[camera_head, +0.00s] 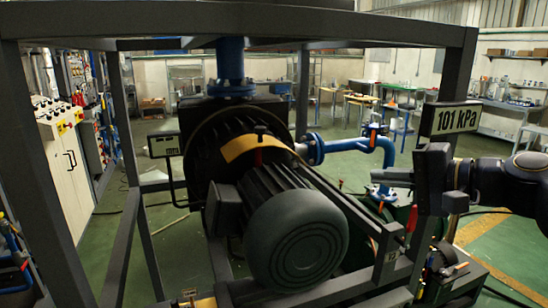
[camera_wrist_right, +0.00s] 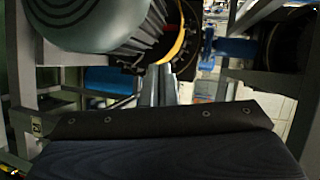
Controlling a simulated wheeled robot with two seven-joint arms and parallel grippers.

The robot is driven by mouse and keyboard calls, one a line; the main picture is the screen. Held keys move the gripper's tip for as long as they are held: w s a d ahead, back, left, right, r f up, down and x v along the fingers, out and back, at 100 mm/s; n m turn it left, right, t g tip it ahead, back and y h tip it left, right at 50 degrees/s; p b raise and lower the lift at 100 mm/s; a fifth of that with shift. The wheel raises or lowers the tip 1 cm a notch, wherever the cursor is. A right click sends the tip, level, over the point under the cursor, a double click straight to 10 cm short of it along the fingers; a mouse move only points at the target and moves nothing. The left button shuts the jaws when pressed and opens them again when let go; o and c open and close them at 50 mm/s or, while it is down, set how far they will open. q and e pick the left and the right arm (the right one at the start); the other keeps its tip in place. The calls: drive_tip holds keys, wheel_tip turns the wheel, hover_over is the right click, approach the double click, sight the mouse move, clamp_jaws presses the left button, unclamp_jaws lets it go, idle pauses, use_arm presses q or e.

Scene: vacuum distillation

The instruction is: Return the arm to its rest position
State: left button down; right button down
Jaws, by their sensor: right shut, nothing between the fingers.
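My right gripper (camera_head: 376,175) comes in from the right in the head view, beside the right post of a dark metal frame (camera_head: 300,22). Its fingers are shut and empty, pointing left. In the wrist view the closed fingers (camera_wrist_right: 160,88) reach away beyond the dark gripper body, with the motor above and to their left. My right arm (camera_head: 500,182) extends to the right edge. My left gripper does not show in either view.
A large pump motor (camera_head: 296,240) sits inside the frame, left of the gripper. A sign reading 101 kPa (camera_head: 457,119) is close above the gripper. Blue pipes (camera_head: 350,146) and a valve lie behind. Green floor and benches are further back.

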drive_tip(key=s+d+f+n+g+h, duration=0.1)
drive_tip(key=s+f+n+g+h, duration=0.4)
drive_tip(key=s+f, duration=2)
wheel_tip(320, 180, down, 4)
drive_tip(key=shift+s+f+n+h, duration=0.15)
drive_tip(key=shift+s+n+h, duration=0.3)
drive_tip(key=shift+h, duration=0.65)
drive_tip(key=shift+w, duration=0.1)
